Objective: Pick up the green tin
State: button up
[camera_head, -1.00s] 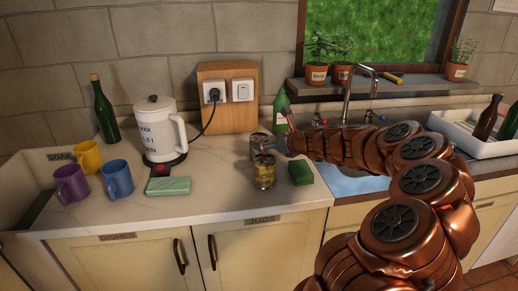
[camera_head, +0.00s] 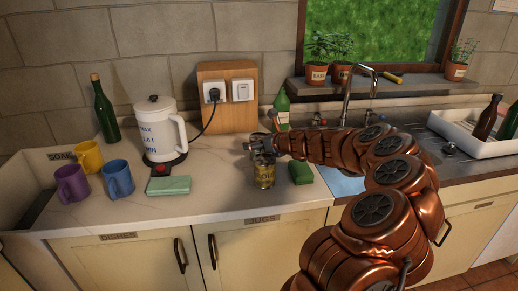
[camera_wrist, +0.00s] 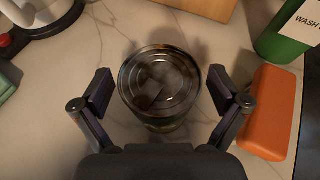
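A tin (camera_wrist: 160,85) with a bare metal lid stands upright on the counter in the wrist view. A little of its side shows dark greenish below the lid. My gripper (camera_wrist: 160,91) is open, with one finger on each side of the tin and a gap on both sides. In the head view my gripper (camera_head: 261,147) is over the counter and largely hides this tin. A yellow-labelled tin (camera_head: 264,175) stands just in front of it, nearer the counter's edge.
A green box-like block (camera_head: 301,173) lies right of the yellow tin. An orange sponge-like block (camera_wrist: 268,112) and a green bottle (camera_wrist: 284,38) are right of my gripper. A kettle (camera_head: 160,130) stands left; the counter between is clear.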

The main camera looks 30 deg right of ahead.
jog(key=c, duration=1.2)
jog(key=shift+r, duration=0.15)
